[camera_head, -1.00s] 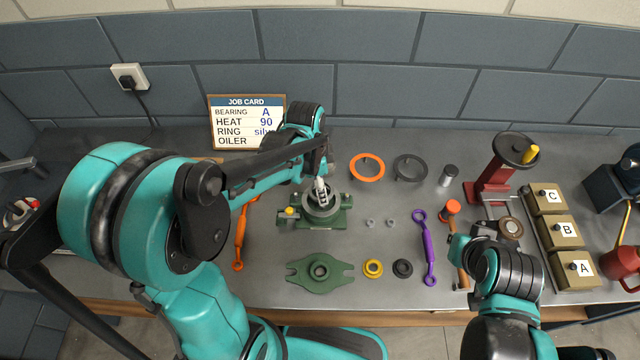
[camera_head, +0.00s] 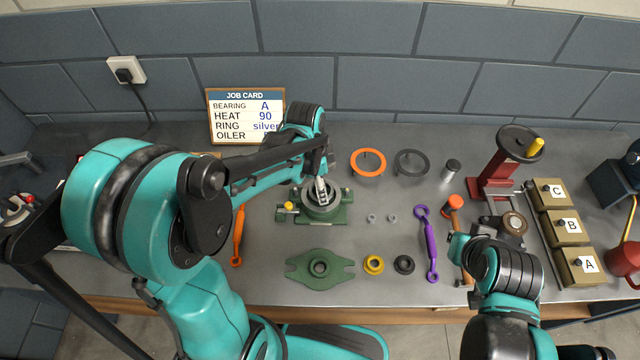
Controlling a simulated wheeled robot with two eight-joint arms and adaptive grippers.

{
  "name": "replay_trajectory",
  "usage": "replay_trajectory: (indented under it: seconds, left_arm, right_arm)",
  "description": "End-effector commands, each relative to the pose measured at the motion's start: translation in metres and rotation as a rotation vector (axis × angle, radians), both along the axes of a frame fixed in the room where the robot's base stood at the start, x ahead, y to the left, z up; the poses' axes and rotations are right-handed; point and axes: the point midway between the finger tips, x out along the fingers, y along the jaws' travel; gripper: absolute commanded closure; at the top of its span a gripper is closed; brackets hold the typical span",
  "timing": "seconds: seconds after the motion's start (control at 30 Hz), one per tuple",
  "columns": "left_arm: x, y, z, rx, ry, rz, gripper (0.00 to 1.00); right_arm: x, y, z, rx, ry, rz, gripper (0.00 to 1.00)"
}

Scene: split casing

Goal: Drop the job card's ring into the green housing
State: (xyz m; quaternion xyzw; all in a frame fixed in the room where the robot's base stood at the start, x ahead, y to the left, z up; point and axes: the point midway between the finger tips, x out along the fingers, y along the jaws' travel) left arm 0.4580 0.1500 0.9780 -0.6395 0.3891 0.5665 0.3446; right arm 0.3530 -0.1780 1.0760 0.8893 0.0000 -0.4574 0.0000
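The job card (camera_head: 246,118) stands against the wall and reads bearing A, heat 90, ring silver; its oiler line is partly hidden by my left arm. The green housing (camera_head: 343,211) sits at the middle of the bench, with a grey round part (camera_head: 309,203) in its centre. My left gripper (camera_head: 322,197) points down over that centre; its fingertips are small and partly hidden, so its opening and any ring in it are unclear. My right gripper (camera_head: 457,245) is low at the right by the hammer (camera_head: 455,203); its fingers are not clear.
A green cover (camera_head: 297,269), a yellow ring (camera_head: 373,264) and a black ring (camera_head: 404,264) lie in front. Orange (camera_head: 368,164) and dark (camera_head: 411,165) round parts lie behind. A purple wrench (camera_head: 428,250), red press (camera_head: 495,180) and lettered boxes (camera_head: 566,228) stand right.

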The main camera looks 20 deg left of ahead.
Motion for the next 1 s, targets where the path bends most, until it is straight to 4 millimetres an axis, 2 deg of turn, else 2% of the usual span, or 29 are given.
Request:
replay_trajectory:
  seconds: [0.47,0.5,0.57,1.0]
  left_arm:
    - [0.0000,0.0000,-0.0034,0.000,0.000,0.000,0.75]
    - [0.0000,0.0000,-0.0031,0.000,0.000,0.000,0.34]
    - [0.0000,0.0000,-0.0029,0.000,0.000,0.000,0.19]
    - [0.0000,0.0000,-0.0029,0.000,0.000,0.000,0.18]
  right_arm:
    - [-0.0001,0.0000,-0.0034,0.000,0.000,0.000,1.00]
    - [0.0000,0.0000,-0.0029,0.000,0.000,0.000,1.00]
    - [0.0000,0.0000,-0.0028,0.000,0.000,0.000,1.00]
    - [0.0000,0.0000,-0.0027,0.000,0.000,0.000,1.00]
